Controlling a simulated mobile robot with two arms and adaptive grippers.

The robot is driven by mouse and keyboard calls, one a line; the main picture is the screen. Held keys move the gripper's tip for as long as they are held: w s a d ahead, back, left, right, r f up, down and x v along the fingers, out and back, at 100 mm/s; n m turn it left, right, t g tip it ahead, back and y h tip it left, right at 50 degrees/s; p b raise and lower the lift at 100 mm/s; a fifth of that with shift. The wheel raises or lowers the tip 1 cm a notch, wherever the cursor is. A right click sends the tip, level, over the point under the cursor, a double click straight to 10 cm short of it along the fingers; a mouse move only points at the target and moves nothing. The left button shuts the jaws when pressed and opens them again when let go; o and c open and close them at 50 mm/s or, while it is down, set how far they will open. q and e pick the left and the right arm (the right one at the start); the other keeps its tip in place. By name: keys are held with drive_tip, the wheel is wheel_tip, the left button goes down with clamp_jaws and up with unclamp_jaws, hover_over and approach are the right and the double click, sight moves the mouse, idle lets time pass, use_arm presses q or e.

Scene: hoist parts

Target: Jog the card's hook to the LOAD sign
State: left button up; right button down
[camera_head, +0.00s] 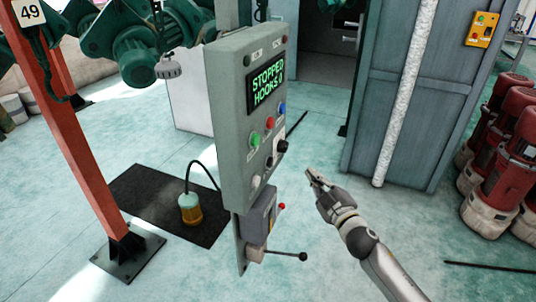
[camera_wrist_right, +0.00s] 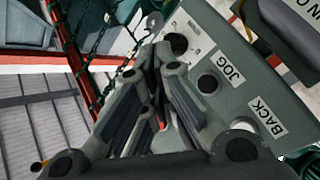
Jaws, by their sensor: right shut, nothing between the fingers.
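The grey control panel (camera_head: 240,120) stands in the middle of the head view. Its green-lettered display (camera_head: 267,83) reads "STOPPED HOOKS 0". Below are a green button (camera_head: 255,139), a red button (camera_head: 270,123), a blue button (camera_head: 282,108) and a black one (camera_head: 282,146). My right gripper (camera_head: 313,175) is shut and empty, right of the panel's lower buttons and apart from them. In the right wrist view, its closed fingers (camera_wrist_right: 158,55) show beside the panel's "JOG" label (camera_wrist_right: 222,65) and "BACK" label (camera_wrist_right: 266,115). I cannot make out the card or a LOAD sign. My left gripper is not in view.
Green machinery (camera_head: 135,50) hangs at upper left. A lever (camera_head: 285,255) sticks out below the panel. Red-and-white machines (camera_head: 500,150) stand right.

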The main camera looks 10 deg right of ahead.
sight(270, 162)
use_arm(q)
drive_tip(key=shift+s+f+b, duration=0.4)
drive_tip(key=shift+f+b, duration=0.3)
use_arm(e)
drive_tip(key=w+a, duration=0.4)
drive_tip(key=a, duration=0.3)
drive_tip(key=shift+w+a+r, duration=0.15)
drive_tip(key=shift+w, duration=0.15)
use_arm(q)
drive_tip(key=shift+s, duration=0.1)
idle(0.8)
use_arm(e)
drive_tip(key=shift+w+a, duration=0.1)
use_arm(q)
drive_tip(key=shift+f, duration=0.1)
use_arm(e)
drive_tip(key=shift+w+a, duration=0.15)
drive_tip(key=shift+a, duration=0.1)
